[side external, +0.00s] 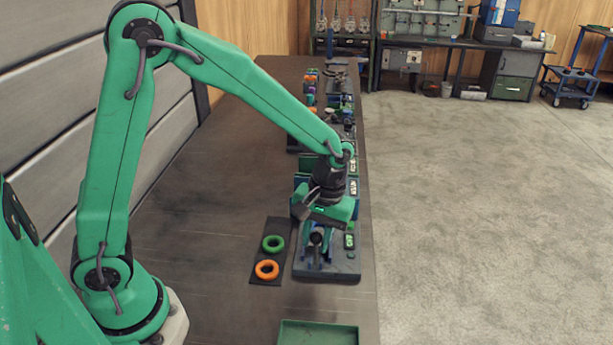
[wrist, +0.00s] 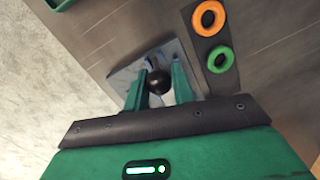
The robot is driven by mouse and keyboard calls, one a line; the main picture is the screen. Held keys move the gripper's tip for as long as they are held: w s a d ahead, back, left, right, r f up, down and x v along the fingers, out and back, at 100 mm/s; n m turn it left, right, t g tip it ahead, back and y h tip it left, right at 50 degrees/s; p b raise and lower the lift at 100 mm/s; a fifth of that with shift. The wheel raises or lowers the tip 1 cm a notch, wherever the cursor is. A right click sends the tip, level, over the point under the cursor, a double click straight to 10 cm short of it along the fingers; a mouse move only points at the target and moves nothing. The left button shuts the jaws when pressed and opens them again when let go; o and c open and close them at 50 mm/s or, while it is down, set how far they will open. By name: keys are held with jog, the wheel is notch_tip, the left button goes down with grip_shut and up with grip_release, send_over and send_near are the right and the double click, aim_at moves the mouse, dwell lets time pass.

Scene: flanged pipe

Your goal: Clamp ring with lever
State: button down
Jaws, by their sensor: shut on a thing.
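My gripper (side external: 318,226) points down over the dark base plate (side external: 335,274) of a fixture at the table's right side. In the wrist view, its two green fingers (wrist: 159,84) are shut on a round black knob (wrist: 159,81), which appears to be the lever's end. The lever's shaft and the clamp below are mostly hidden by the fingers and knob. A green ring (side external: 273,243) and an orange ring (side external: 267,269) lie flat on a dark strip (side external: 282,231) left of the fixture. Both rings also show at the wrist view's upper right.
A shallow green tray (side external: 318,333) sits at the near end of the table. More fixtures and small coloured parts (side external: 311,85) line the table's far right side behind my gripper. The table's left half (side external: 205,235) is clear.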

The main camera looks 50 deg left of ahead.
jog(key=c, duration=1.2)
grip_release()
jog(key=shift+r, duration=0.15)
notch_tip(320, 180, up, 8)
jog(key=w, duration=0.1)
jog(key=shift+f, duration=0.25)
jog(key=shift+w+d, duration=0.1)
jog(key=shift+c, duration=0.5)
